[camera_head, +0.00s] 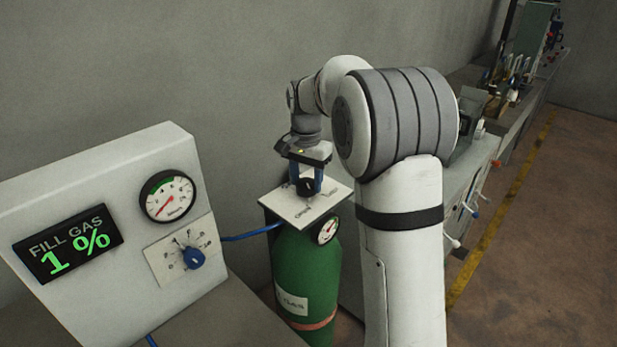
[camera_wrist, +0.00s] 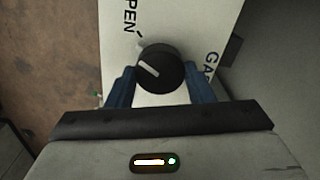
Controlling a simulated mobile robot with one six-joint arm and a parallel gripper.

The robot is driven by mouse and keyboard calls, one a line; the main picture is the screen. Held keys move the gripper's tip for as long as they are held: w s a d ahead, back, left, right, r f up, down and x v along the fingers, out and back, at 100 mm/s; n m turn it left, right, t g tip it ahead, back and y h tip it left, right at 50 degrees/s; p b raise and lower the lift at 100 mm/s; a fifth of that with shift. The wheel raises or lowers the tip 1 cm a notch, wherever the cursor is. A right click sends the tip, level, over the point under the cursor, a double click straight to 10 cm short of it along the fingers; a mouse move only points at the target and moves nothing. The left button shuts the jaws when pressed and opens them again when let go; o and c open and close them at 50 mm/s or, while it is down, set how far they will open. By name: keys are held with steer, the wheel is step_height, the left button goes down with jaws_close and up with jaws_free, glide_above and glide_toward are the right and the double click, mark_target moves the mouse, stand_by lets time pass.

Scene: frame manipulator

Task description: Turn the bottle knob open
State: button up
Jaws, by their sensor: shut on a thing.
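The green gas bottle (camera_head: 305,266) stands behind the white control panel, with a white plate (camera_head: 279,206) on its top. The black bottle knob (camera_head: 306,187) sits on this plate. In the wrist view the knob (camera_wrist: 160,70) shows a white pointer line slanting from its centre to the upper left. The letters "PEN" stand on the plate (camera_wrist: 192,22) above left of the knob, and "GA" at the right. My gripper (camera_head: 307,178) points down over the plate. Its blue fingers, also in the wrist view (camera_wrist: 161,82), are shut on the knob, one at each side.
The white control panel (camera_head: 110,180) at the left has a display (camera_head: 68,243) reading "FILL GAS 1 %", a gauge (camera_head: 167,195) and a blue knob (camera_head: 194,258). A blue hose (camera_head: 250,233) runs to the bottle. A bottle gauge (camera_head: 327,230) sits below the plate. Benches with machines stand at the right.

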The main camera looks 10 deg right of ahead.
mark_target(306, 182)
steer(key=shift+r+m, duration=0.1)
steer(key=shift+m, duration=1.3)
steer(key=shift+w, duration=0.1)
steer(key=o, duration=0.8)
steer(key=shift+a, duration=0.1)
steer(key=shift+o, duration=0.8)
step_height(306, 182, up, 8)
steer(key=shift+f+b, duration=0.25)
steer(key=shift+b, duration=0.15)
steer(key=shift+r, duration=0.1)
